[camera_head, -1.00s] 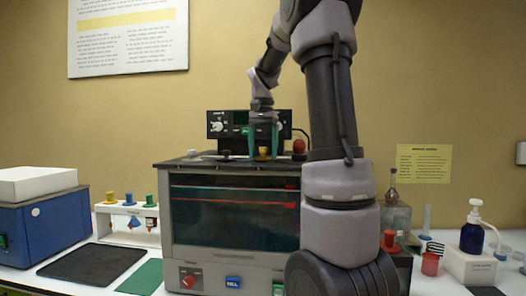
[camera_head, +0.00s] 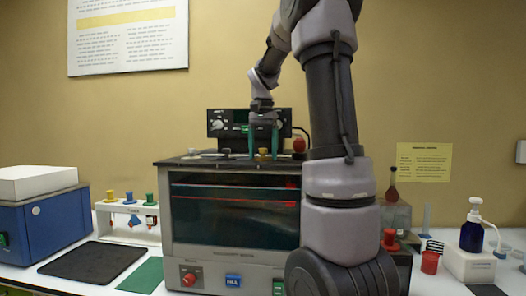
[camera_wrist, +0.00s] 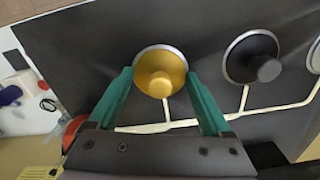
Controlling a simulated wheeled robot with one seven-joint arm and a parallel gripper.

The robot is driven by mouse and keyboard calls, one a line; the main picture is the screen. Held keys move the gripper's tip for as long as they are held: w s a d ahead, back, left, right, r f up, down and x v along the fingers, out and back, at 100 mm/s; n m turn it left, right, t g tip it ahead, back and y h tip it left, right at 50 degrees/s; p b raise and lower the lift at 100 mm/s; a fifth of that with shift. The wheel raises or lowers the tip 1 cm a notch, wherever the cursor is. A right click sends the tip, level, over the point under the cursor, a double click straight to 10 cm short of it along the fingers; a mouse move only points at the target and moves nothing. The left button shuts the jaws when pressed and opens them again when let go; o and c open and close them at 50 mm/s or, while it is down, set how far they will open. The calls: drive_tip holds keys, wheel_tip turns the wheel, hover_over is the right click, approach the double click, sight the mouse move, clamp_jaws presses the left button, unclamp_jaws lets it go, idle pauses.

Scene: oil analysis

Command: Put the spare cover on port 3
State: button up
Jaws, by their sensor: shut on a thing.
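My gripper (camera_head: 262,153) has green fingers pointing down at the top plate (camera_wrist: 75,50) of the bath. In the wrist view its fingers (camera_wrist: 160,74) stand on either side of a yellow cover (camera_wrist: 160,73) and are shut on it. The yellow cover sits within a silver ring on the plate, and I cannot tell whether it is lifted. A black cover (camera_wrist: 254,56) sits in the neighbouring ring. Another ring (camera_wrist: 315,56) is cut off at the right edge. I cannot read port numbers or tell which cover is the spare.
The bath (camera_head: 235,210) has a control unit (camera_head: 222,123) behind it. A red knob-like piece (camera_head: 299,146) is close right of my gripper. A rack (camera_head: 128,219) with coloured tops stands left. A red-topped piece (camera_head: 389,238) and a pump bottle (camera_head: 472,232) stand right.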

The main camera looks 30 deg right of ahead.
drive_tip(key=o, duration=1.2)
drive_tip(key=shift+r, duration=0.15)
wheel_tip(320, 180, up, 11)
drive_tip(key=shift+f, duration=0.2)
drive_tip(key=s+a+f+n+t, duration=0.2)
drive_tip(key=s+a+f, duration=0.2)
drive_tip(key=s, duration=0.2)
drive_tip(key=s+a+f+n+t+y, duration=0.1)
drive_tip(key=s+a+f+t, duration=0.1)
drive_tip(key=s+a+f, duration=0.2)
drive_tip(key=s+a+f+n+t+y, duration=0.1)
drive_tip(key=s+a+f+n+t, duration=0.1)
drive_tip(key=s, duration=0.7)
drive_tip(key=shift+s+a+f+n+t, duration=0.15)
drive_tip(key=shift+a+f+t, duration=0.15)
drive_tip(key=shift+a+f, duration=0.45)
drive_tip(key=shift+s+a+f+n+t, duration=0.15)
drive_tip(key=shift+a+f+t, duration=0.25)
drive_tip(key=shift+a, duration=0.5)
